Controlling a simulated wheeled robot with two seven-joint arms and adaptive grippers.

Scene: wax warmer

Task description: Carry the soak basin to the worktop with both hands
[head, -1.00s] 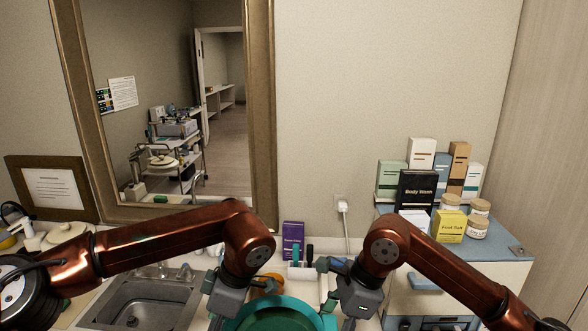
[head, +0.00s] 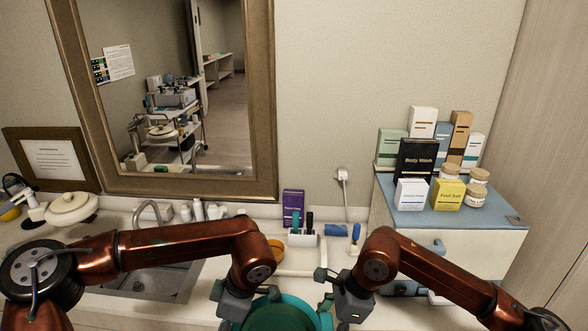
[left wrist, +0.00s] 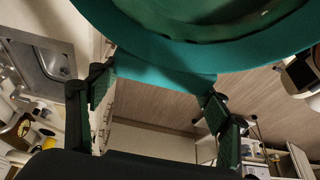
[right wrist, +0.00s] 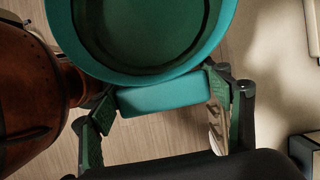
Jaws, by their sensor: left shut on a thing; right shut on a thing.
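The teal soak basin (head: 280,314) is at the bottom centre of the head view, partly cut off by the frame. It hangs between my two grippers, in front of the pale worktop (head: 185,312). My left gripper (head: 236,308) is shut on the basin's left grip tab, which shows between its fingers in the left wrist view (left wrist: 165,76). My right gripper (head: 343,306) is shut on the opposite tab, visible in the right wrist view (right wrist: 160,96). The basin's inside looks dark green; the wrist views show floor beneath it.
A sink (head: 140,283) lies at the left, partly behind my left arm. A blue-topped cabinet (head: 497,216) with boxes and jars stands at right.

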